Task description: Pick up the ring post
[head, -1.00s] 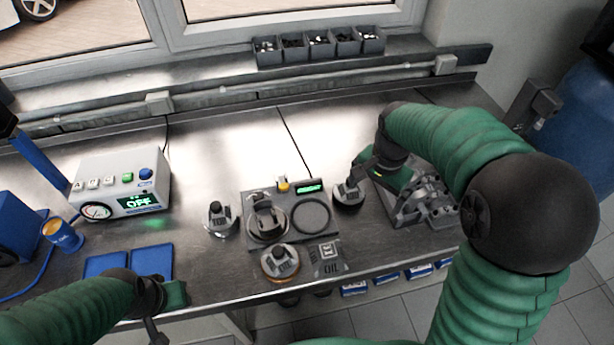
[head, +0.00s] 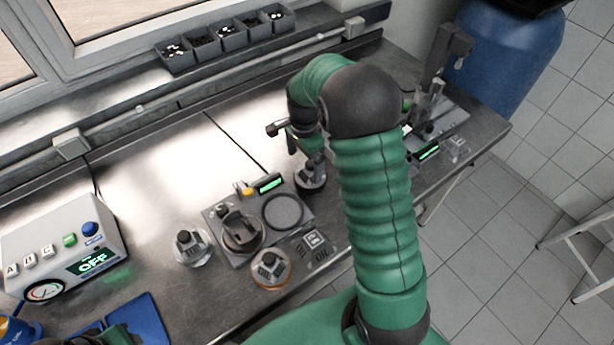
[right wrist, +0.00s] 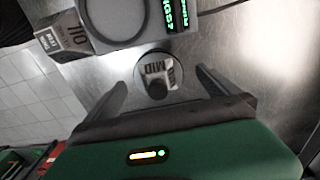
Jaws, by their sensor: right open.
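Three ring posts with round bases and grey grips show in the head view. One (head: 193,247) stands left of the grey tray, one (head: 270,270) at its front. The third (head: 311,178) is behind its right corner, under my right gripper (head: 308,152). In the right wrist view this post (right wrist: 157,70) is marked MID and stands on the metal bench. My right gripper (right wrist: 163,86) is open, its fingers on either side of the post, with gaps visible. Part of my left gripper (head: 112,336) shows at the bottom left; its fingertips are hidden.
The grey tray (head: 218,211) holds a dark round piece (head: 240,232) and a ring outline (head: 283,212). A control box (head: 62,250) reading OFF stands left. Metal fixtures (head: 432,130) stand right of my right arm. Small bins (head: 230,38) line the sill.

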